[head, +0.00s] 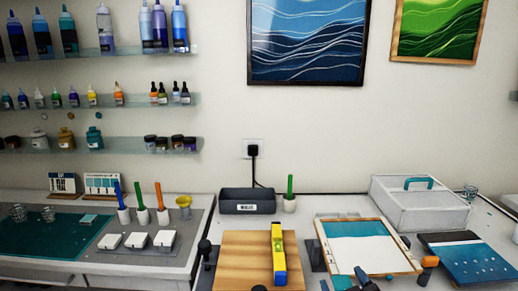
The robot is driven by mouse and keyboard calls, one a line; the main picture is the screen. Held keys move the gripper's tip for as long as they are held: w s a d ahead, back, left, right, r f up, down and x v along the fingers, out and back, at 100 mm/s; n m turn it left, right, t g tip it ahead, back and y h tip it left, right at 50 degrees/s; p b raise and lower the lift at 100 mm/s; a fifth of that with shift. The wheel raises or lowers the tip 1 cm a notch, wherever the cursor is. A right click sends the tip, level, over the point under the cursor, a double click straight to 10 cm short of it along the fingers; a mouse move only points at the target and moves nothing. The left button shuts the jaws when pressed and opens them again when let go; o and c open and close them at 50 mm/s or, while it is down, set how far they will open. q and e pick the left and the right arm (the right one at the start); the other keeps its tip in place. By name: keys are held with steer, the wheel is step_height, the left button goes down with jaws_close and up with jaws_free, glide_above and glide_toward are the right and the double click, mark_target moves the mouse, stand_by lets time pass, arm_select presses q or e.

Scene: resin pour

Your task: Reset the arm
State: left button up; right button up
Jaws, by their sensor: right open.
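The rest of my right arm is cut off by the picture's edge. My left gripper is not in view.
A wooden board (248,262) with a yellow level (279,262) on it lies left of the panel. An orange-topped tool (428,265) and a dark blue panel (470,262) are at right. A grey box (418,209) with a teal handle stands behind.

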steer(key=s+d+f+m+g+h, duration=0.3)
steer(key=s+d+f+g, duration=0.5)
steer(key=f, duration=0.3)
steer(key=s+d+f+m+g, duration=0.1)
steer(key=s+d+f+g, duration=0.15)
steer(key=s, duration=0.55)
steer(key=s+d+f+m+g, duration=0.1)
steer(key=s+f+g, duration=0.25)
steer(key=s, duration=0.45)
steer(key=w+f+t+y, duration=0.1)
steer(key=w+f+t, duration=0.6)
steer(key=f, duration=0.3)
steer(key=shift+w+f+n+t, duration=0.2)
steer(key=shift+w+n+t, duration=0.2)
steer(key=shift+t, duration=0.2)
